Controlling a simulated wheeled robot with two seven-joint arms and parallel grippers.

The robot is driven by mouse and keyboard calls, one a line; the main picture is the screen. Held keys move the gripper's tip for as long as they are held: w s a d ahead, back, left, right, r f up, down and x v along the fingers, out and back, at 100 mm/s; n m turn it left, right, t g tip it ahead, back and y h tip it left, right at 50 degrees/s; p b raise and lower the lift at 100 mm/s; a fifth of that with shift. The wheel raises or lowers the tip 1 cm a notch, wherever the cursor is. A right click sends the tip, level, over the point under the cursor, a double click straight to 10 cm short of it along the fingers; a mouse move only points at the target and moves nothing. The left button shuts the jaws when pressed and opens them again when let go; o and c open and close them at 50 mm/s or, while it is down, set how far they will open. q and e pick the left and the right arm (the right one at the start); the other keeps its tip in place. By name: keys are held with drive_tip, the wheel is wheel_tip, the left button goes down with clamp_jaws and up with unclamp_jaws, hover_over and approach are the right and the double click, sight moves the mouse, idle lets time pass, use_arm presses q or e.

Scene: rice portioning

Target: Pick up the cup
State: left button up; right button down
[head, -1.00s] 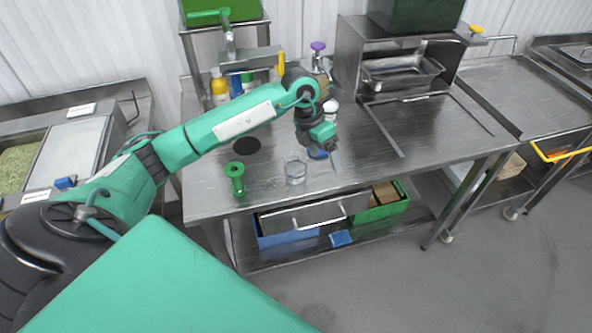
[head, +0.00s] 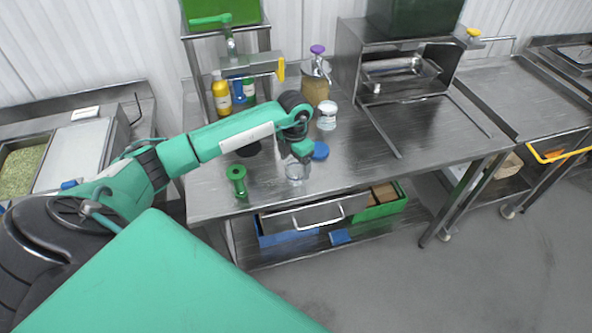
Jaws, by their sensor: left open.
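The cup (head: 296,173) is a small clear glass that stands upright near the front edge of the steel table (head: 380,175). My left gripper (head: 297,163) is at the cup, just over or around its top, and points down. The jaws are open. The fingers are small and partly lost against the clear cup, so I cannot tell whether they touch it. My right gripper does not show.
A green spool-shaped thing (head: 237,180) stands left of the cup. A blue disc (head: 320,151) lies behind it to the right. A white-lidded jar (head: 327,115) and bottles (head: 222,95) stand further back. The table right of the cup is clear.

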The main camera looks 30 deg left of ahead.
use_arm(q)
drive_tip(key=f+p, duration=0.1)
drive_tip(key=f, duration=0.1)
drive_tip(key=f+p, duration=0.1)
drive_tip(key=f, duration=0.1)
drive_tip(key=shift+w+d, duration=0.1)
drive_tip(key=shift+w, duration=0.1)
drive_tip(key=shift+f, duration=0.35)
drive_tip(key=c, duration=1)
